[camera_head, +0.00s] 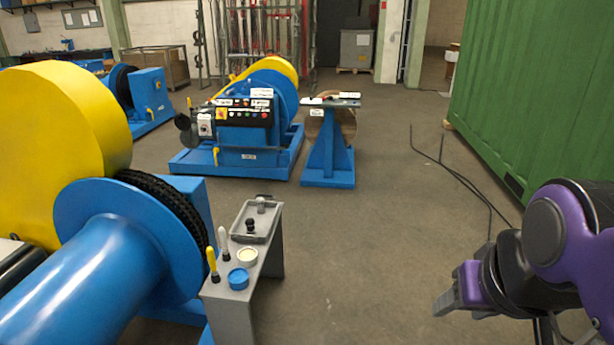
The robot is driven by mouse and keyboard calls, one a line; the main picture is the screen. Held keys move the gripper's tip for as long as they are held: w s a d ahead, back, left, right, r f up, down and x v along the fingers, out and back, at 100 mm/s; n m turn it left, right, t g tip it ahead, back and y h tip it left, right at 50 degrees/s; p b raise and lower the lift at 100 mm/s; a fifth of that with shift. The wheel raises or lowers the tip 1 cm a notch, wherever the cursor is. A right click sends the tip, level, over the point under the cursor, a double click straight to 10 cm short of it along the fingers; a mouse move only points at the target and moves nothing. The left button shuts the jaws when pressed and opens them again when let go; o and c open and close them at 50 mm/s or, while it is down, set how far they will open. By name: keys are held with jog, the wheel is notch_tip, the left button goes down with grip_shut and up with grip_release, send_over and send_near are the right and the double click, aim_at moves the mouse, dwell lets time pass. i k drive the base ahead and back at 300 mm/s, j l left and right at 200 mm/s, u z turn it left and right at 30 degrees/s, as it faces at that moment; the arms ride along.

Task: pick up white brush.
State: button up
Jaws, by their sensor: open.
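The white brush (222,241) stands upright with its white handle up, on the left side of a narrow grey bench (267,262). A yellow-handled brush (212,264) stands close in front of it to the left. A blue can (238,279) and a can with pale yellow contents (247,256) sit just to its right. My gripper (441,304) is at the lower right, well apart from the bench, with floor between them. It is open and I see nothing in it.
A grey tray (256,222) with small dark parts lies on the bench's far end. The large blue and yellow drum machine (110,265) stands close on the left. A green container (545,90) is on the right. Dark cables (462,180) cross the otherwise clear floor.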

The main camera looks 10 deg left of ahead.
aim_at(225, 255)
jog(key=i+u, duration=0.25)
jog(key=i, duration=0.3)
jog(key=i+l+u, duration=0.15)
jog(key=i+u, duration=0.15)
jog(key=i, duration=0.2)
